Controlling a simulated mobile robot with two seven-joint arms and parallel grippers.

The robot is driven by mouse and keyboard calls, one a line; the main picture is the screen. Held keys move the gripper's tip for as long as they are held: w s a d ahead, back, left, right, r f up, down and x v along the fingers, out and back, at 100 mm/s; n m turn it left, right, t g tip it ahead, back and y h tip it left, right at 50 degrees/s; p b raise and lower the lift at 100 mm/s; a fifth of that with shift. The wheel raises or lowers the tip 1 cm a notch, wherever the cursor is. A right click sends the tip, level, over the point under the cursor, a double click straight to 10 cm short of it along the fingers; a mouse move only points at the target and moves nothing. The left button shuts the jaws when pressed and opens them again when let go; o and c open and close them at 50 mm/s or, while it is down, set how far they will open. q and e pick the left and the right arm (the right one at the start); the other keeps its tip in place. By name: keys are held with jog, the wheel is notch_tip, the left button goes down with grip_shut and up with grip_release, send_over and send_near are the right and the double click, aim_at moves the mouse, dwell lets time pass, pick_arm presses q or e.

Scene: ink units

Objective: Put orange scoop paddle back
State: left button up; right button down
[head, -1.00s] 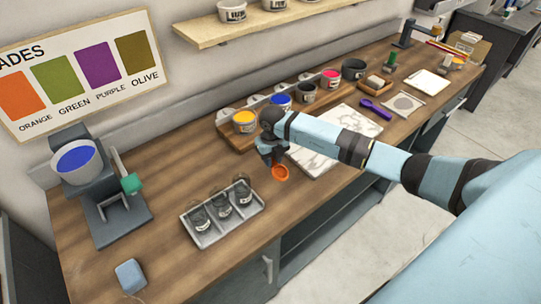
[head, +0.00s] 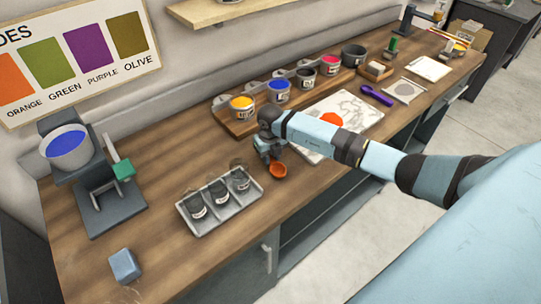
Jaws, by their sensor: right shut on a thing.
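An orange scoop paddle (head: 278,170) is in my right gripper (head: 270,153), its round bowl hanging just below the fingers. The gripper is shut on its handle, which the fingers mostly hide. The scoop is in front of the ink pots, between the marble slab (head: 352,104) and the grey tray (head: 198,231). It appears held over the bench; I cannot tell its exact height. A similar purple scoop paddle (head: 376,96) lies on the bench right of the slab. My left gripper is not in view.
Orange ink (head: 332,119) lies on the slab. A wooden rack (head: 238,131) holds yellow, blue, dark and pink pots. Several dark-filled jars stand in the grey tray. A mixer with a blue-filled bowl (head: 68,147) and a blue block (head: 125,265) are at left. Wood between mixer and rack is clear.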

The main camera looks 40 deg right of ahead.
jog(key=shift+f+b, duration=0.3)
jog(key=shift+f, duration=0.1)
jog(key=c, duration=0.8)
grip_release()
jog(key=shift+c, duration=0.2)
jog(key=shift+r, duration=0.1)
notch_tip(320, 180, up, 14)
jog(key=b, duration=0.2)
jog(key=shift+f, duration=0.2)
